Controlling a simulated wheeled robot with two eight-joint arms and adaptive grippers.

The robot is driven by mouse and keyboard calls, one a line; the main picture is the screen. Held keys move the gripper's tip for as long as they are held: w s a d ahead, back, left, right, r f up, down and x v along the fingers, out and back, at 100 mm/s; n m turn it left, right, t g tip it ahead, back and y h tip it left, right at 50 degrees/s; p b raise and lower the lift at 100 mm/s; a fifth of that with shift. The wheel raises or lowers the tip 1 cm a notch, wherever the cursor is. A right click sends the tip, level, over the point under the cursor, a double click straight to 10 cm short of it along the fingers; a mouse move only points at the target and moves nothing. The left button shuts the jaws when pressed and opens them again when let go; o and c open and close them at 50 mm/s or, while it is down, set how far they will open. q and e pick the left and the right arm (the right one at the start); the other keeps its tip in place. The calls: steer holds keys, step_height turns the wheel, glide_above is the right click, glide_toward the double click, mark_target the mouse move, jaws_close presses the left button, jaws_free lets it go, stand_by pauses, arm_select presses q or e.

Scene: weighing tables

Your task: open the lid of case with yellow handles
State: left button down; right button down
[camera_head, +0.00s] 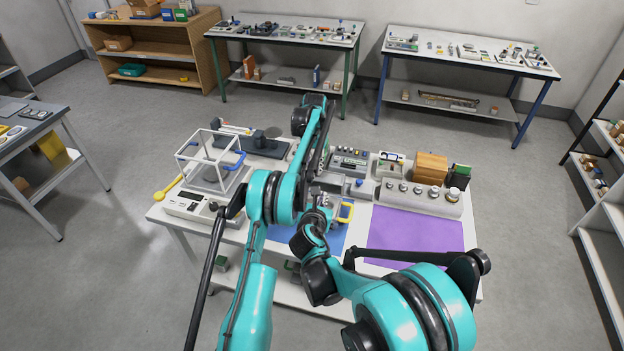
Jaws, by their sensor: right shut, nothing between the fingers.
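The case (331,207) is a small grey box near the middle of the weighing table, at the back of a blue mat. A yellow handle (347,212) stands out on its right side; my arms hide much of the rest, and I cannot make out its lid clearly. My right gripper (319,213) is at the case's front left, shut and empty; whether it touches the case is unclear. My left arm crosses above the table, and its gripper end is too small and overlapped to read.
A balance with a clear draft shield (207,170) stands at the left. Instruments (348,162), a wooden block (430,167) and a weight set (420,197) line the back and right. The purple mat (415,232) is largely clear. Other tables stand farther back.

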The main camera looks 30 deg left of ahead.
steer(key=s+a+f+n, duration=0.1)
steer(key=a+f+n, duration=0.1)
steer(key=a, duration=0.2)
steer(key=y, duration=0.1)
glide_toward(313, 174)
step_height(313, 174, down, 3)
steer(key=w, duration=0.1)
steer(key=shift+n, duration=0.4)
steer(key=shift+w+a+r, duration=0.1)
steer(key=shift+w+a, duration=0.25)
steer(key=shift+w, duration=0.35)
steer(key=shift+w+a, duration=0.35)
steer(key=shift+w, duration=0.4)
steer(key=shift+w+a, duration=0.35)
steer(key=shift+w, duration=0.35)
